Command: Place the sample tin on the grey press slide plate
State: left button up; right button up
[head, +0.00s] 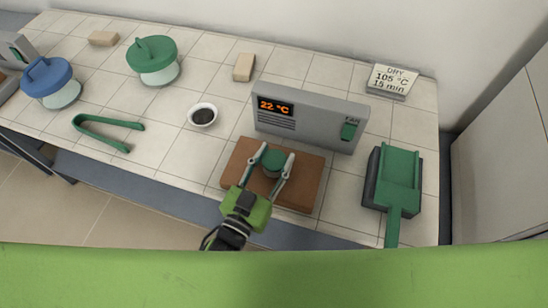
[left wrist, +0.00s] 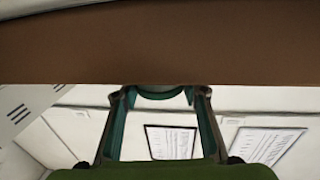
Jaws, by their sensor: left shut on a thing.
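The sample tin, a small round green tin (head: 273,160), is between the two fingers of my left gripper (head: 271,167). The gripper is shut on it over a brown slab (head: 308,192) in front of a grey box. I cannot tell whether the tin touches the slab. In the left wrist view the tin (left wrist: 161,93) shows as a teal curve between the fingertips (left wrist: 160,98), beside the broad brown surface (left wrist: 160,45). I cannot make out a plate that is clearly the grey press slide plate. My right gripper is not in view.
The grey box (head: 310,115) has a "22 °C" display and a FAN switch. A small dark-filled bowl (head: 203,115), green tongs (head: 100,128) and lidded jars (head: 153,60) (head: 50,82) stand left.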

pick_arm(q)
jog(key=shift+f, duration=0.15)
jog(key=o, duration=1.2)
jog(key=shift+c, duration=0.2)
